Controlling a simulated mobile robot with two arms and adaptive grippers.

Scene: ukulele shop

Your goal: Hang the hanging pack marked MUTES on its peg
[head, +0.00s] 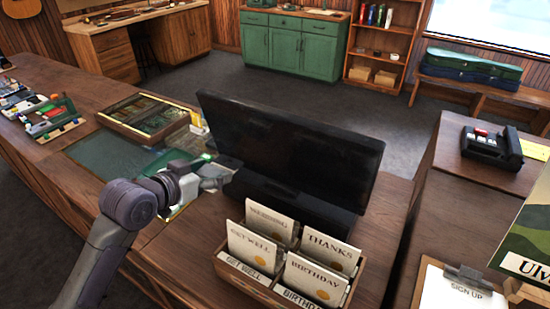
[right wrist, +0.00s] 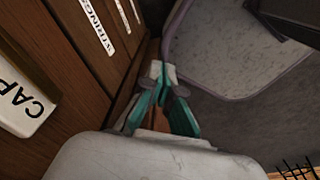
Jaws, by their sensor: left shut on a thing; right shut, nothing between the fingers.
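My left gripper (head: 216,176) is low over the wooden counter, beside the left edge of the black monitor. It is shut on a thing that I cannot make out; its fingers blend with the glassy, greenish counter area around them. My right gripper (right wrist: 158,72), with teal fingers, shows in the right wrist view. It is shut and empty, pointing down along a wooden front. No pack marked MUTES can be read in either view, and I cannot make out its peg.
The black monitor (head: 290,150) stands close to my left gripper. A wooden card rack (head: 262,290) is in front of it. A shallow framed case (head: 108,122) lies behind left. A card terminal (head: 490,147) and a clipboard (head: 430,275) are at right. A "STRINGS" label (right wrist: 97,25) is on the wooden front.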

